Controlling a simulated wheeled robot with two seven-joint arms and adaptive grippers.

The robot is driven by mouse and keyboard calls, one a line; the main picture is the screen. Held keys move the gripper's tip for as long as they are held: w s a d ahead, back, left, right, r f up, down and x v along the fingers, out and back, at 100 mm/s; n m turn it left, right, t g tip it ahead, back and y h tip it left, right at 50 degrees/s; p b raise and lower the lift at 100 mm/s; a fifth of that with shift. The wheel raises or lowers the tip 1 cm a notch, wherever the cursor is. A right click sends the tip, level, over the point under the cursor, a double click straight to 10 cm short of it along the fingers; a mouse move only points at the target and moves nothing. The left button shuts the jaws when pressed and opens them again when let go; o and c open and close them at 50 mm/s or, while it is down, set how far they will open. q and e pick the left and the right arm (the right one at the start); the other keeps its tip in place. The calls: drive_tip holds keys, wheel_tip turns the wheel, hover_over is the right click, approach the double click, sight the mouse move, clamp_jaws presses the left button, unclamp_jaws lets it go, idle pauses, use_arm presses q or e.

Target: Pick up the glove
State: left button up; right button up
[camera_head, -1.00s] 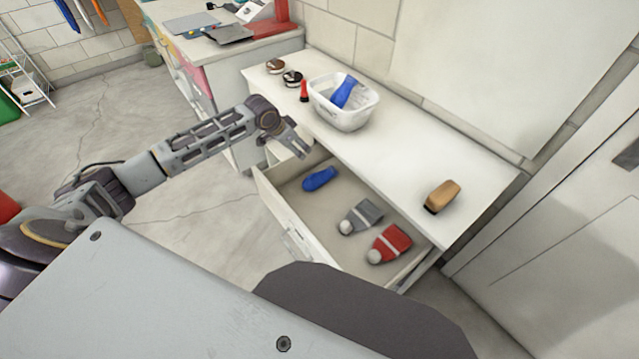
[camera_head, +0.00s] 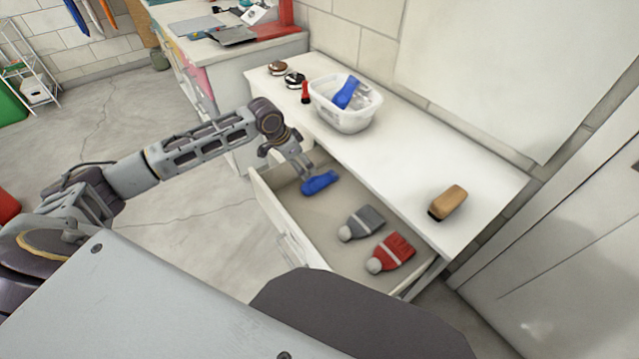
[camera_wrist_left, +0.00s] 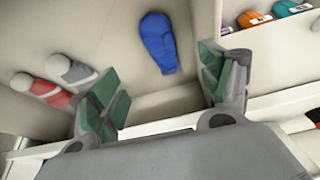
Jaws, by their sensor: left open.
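A blue glove (camera_head: 320,182) lies in the open drawer (camera_head: 293,207), near its far left end. The glove also shows in the left wrist view (camera_wrist_left: 158,42), upper middle, beyond and between the fingers. My left gripper (camera_head: 306,172) is over the drawer's left end, close to the glove. In the left wrist view its two green-padded fingers (camera_wrist_left: 163,92) are wide apart with nothing between the pads. A second blue glove (camera_head: 347,93) leans in the white basket (camera_head: 343,118) on the countertop. My right gripper is not in view.
The white countertop (camera_head: 430,150) overhangs the drawer's back side and carries a brown brush (camera_head: 447,202), a red bottle and two small round tins. The drawer's walls stand around the glove.

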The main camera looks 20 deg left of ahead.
use_arm(q)
drive_tip(key=b, duration=0.2)
hover_over(314, 183)
drive_tip(key=s+a, duration=0.1)
drive_tip(key=s, duration=0.1)
wheel_tip(314, 183, down, 7)
drive_tip(key=shift+w+a+r, duration=0.1)
drive_tip(key=shift+w+f, duration=0.2)
drive_tip(key=shift+f, duration=0.35)
drive_tip(key=shift+w+d+f, duration=0.1)
drive_tip(key=shift+d+f, duration=0.1)
drive_tip(key=shift+f, duration=0.3)
drive_tip(key=shift+b+x, duration=0.3)
drive_tip(key=shift+x, duration=0.6)
drive_tip(key=shift+f, duration=0.35)
drive_tip(key=shift+w+d+f, duration=0.15)
drive_tip(key=shift+w+f, duration=0.1)
drive_tip(key=shift+f, duration=0.3)
drive_tip(key=shift+f+b, duration=0.15)
drive_tip(key=shift+b, duration=0.15)
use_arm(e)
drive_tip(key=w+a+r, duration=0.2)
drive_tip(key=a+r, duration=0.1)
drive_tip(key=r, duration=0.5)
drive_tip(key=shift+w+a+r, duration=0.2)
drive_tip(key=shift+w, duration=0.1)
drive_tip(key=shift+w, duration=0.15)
